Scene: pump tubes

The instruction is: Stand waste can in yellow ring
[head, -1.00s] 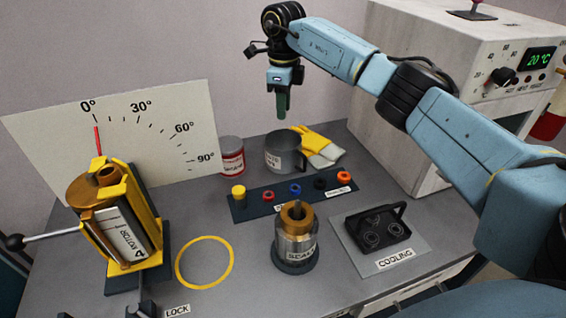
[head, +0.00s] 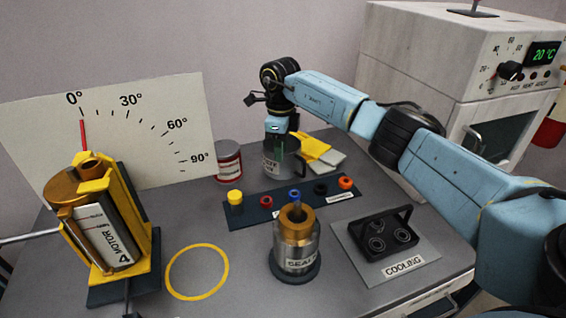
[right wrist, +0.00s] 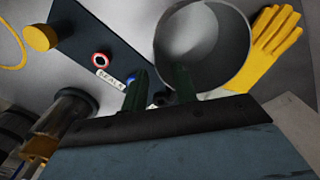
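The waste can (head: 270,172) is a grey metal can with a white label, standing upright at the back of the bench. In the right wrist view its round open mouth (right wrist: 205,40) is at the top. My right gripper (head: 284,150) points down at the can's rim. Its two dark green fingers (right wrist: 160,86) are apart, one overlapping the mouth and one outside it. I cannot tell whether they touch the wall. The yellow ring (head: 228,268) lies flat and empty on the bench at front left. My left gripper is not in view.
A panel (head: 250,214) with several coloured caps lies between can and ring. A red-labelled can (head: 229,162) and yellow gloves (head: 312,147) flank the waste can.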

